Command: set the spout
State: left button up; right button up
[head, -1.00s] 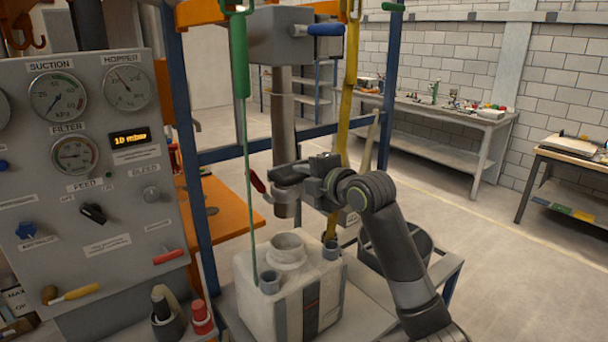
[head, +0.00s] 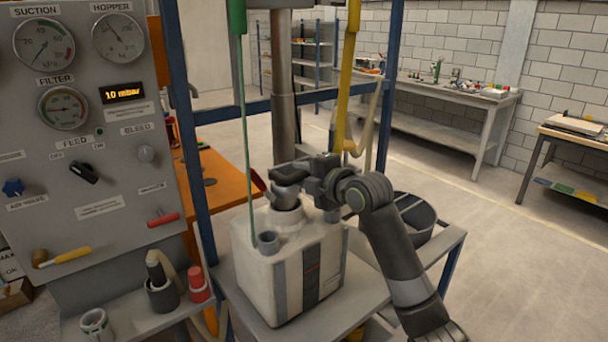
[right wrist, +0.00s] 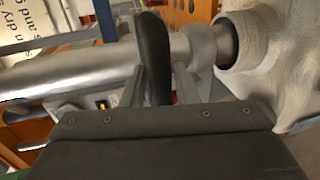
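The spout is a grey metal tube (head: 285,125) hanging vertically. Its lower collar (head: 287,200) is at the round neck of the white container (head: 268,262). In the right wrist view the spout (right wrist: 75,68) lies sideways, its end (right wrist: 222,42) at the container's neck opening (right wrist: 240,40). How deep it sits is hard to tell. My right gripper (head: 288,178) is beside the spout, just above the neck. Its fingers (right wrist: 160,82) are on both sides of a dark handle (right wrist: 152,50) and appear shut on it. A red-ended lever (head: 258,180) shows left of the spout. My left gripper is not in view.
A grey gauge panel (head: 90,200) stands at left. The container rests on a metal cart (head: 355,295), with a black bucket (head: 418,215) behind my right arm. Green (head: 247,130) and yellow (head: 345,90) hanging parts flank the spout. Open floor lies to the right.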

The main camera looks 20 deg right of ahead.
jog(key=shift+o, duration=1)
jog(key=shift+r, duration=0.1)
jog(key=shift+s, duration=0.1)
jog(key=shift+s+d, duration=0.15)
jog(key=shift+s, duration=0.15)
jog(key=b+v, duration=0.3)
jog(key=v, duration=1.3)
jog(key=shift+s+b, duration=0.3)
jog(key=shift+b, duration=0.1)
jog(key=shift+r, duration=0.1)
